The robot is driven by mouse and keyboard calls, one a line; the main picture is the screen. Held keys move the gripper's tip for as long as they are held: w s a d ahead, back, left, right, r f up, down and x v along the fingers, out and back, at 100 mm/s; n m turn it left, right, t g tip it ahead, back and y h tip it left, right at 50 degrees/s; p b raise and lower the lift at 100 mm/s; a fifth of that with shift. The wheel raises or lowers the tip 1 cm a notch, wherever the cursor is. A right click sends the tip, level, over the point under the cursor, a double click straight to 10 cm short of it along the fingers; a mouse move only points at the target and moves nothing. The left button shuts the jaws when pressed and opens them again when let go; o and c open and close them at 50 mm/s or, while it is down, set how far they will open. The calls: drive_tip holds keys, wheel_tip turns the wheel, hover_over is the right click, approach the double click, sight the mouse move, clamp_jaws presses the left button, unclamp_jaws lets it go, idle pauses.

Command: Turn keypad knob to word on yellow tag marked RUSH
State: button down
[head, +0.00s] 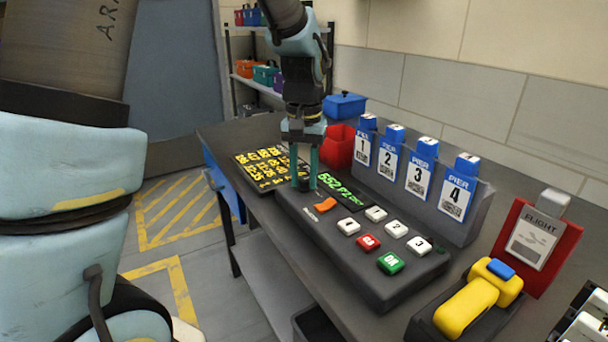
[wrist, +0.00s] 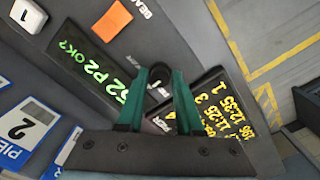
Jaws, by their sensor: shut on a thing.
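The dark keypad (head: 352,268) lies on the bench with white number keys, a red key, a green OK key and an orange button (head: 326,204). Its display (head: 343,190) shows green text, readable in part in the wrist view as "52 P2 OK?". My gripper (head: 304,184) points down at the far end of the keypad. In the wrist view its teal fingers are closed around the dark knob (wrist: 159,84). A printed word like "PIER" shows beside the knob; the pointer direction is unclear. No yellow tag marked RUSH is readable.
A yellow-on-black board (head: 264,167) lies behind the keypad. Blue PIER holders 1 to 4 (head: 419,178) stand along the right. A red bin (head: 339,146), a red FLIGHT holder (head: 535,245) and a yellow handheld device (head: 467,306) are nearby.

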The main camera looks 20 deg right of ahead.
sight(304, 179)
drive_tip(key=c, duration=0.6)
unclamp_jaws()
drive_tip(key=shift+o, duration=0.2)
wheel_tip(304, 179, up, 11)
drive_tip(key=shift+f, duration=0.15)
